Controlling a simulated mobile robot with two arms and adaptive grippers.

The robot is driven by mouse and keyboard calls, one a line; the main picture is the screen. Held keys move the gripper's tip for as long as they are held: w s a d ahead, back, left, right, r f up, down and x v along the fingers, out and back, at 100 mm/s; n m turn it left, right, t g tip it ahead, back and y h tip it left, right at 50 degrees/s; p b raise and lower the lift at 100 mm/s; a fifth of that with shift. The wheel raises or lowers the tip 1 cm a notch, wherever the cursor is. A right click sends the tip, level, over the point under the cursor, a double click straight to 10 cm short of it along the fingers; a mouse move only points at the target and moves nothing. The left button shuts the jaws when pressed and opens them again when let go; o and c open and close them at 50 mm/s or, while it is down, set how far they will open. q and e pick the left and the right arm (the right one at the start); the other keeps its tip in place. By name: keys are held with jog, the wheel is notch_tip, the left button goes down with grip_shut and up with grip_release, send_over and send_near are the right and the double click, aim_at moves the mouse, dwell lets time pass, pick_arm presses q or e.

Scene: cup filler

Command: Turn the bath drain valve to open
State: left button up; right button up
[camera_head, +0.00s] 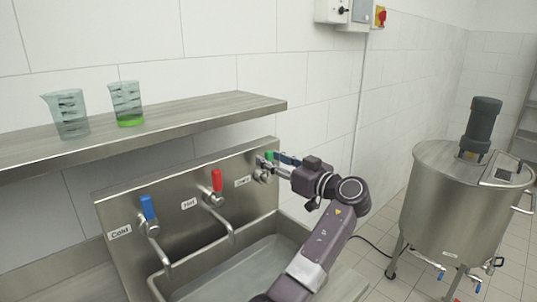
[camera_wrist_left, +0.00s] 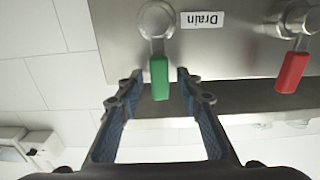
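The drain valve has a green lever (camera_head: 269,155) at the right end of the steel back panel. In the left wrist view the green lever (camera_wrist_left: 159,78) hangs from its round valve body (camera_wrist_left: 155,19) beside a "Drain" label (camera_wrist_left: 202,19), shown upside down. My left gripper (camera_head: 277,163) is at this valve. In the left wrist view its two fingers (camera_wrist_left: 160,82) are apart, one on each side of the lever, with visible gaps to it. The gripper is open and holds nothing. My right gripper is not in view.
A red-handled tap (camera_head: 216,181) and a blue-handled tap (camera_head: 148,207) stand left of the drain valve, over a steel basin (camera_head: 165,283). A shelf (camera_head: 215,107) above holds two beakers, one with green liquid (camera_head: 127,105). A steel tank (camera_head: 455,205) stands at right.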

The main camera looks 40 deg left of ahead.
pick_arm(q)
jog(key=shift+a, duration=0.6)
jog(key=shift+d, duration=0.1)
jog(key=shift+c, duration=0.2)
grip_shut()
